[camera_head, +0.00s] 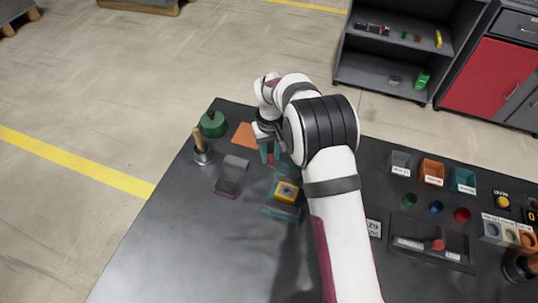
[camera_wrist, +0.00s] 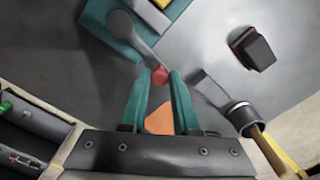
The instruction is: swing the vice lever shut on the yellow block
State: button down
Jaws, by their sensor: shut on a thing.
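The teal vice (camera_head: 281,211) stands on the dark table, with the yellow block (camera_head: 287,191) seated in it. In the wrist view the vice (camera_wrist: 172,18) is at the top, and only part of the yellow block (camera_wrist: 160,3) shows. The grey lever (camera_wrist: 142,45) runs from its round pivot on the vice to a red knob (camera_wrist: 160,74). My gripper (camera_wrist: 160,78) has its teal fingers shut on the knob. In the head view my gripper (camera_head: 269,156) is beyond the vice, with the red knob (camera_head: 270,159) at its fingertips.
A grey block (camera_head: 236,163) and a dark block (camera_head: 227,188) lie left of the vice. A wooden-handled tool in a cup (camera_head: 202,152), a green round object (camera_head: 212,124) and an orange patch (camera_head: 245,136) are at the far left. Coloured bins (camera_head: 432,171) stand at right.

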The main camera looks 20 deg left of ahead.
jog(key=w+m, duration=0.2)
jog(key=m, duration=0.1)
jog(key=shift+w+d+m, duration=0.2)
jog(key=shift+d+m, duration=0.1)
jog(key=shift+d, duration=0.05)
jog(key=m, duration=0.1)
jog(key=w+d+m, duration=0.1)
jog(key=shift+w+m, duration=0.25)
jog(key=shift+m, duration=0.15)
jog(key=d+m, duration=0.1)
jog(key=w+m, duration=0.1)
jog(key=m, duration=0.1)
jog(key=shift+w+d, duration=0.2)
jog(key=shift+d, duration=0.15)
jog(key=shift+w+d+m, duration=0.2)
jog(key=shift+d+m, duration=0.3)
jog(key=shift+m, duration=0.35)
jog(key=shift+w+d+m, duration=0.2)
jog(key=shift+d+m, duration=0.25)
jog(key=shift+m, duration=0.4)
jog(key=shift+d, duration=0.1)
jog(key=c, duration=0.6)
grip_release()
jog(key=shift+c, duration=0.2)
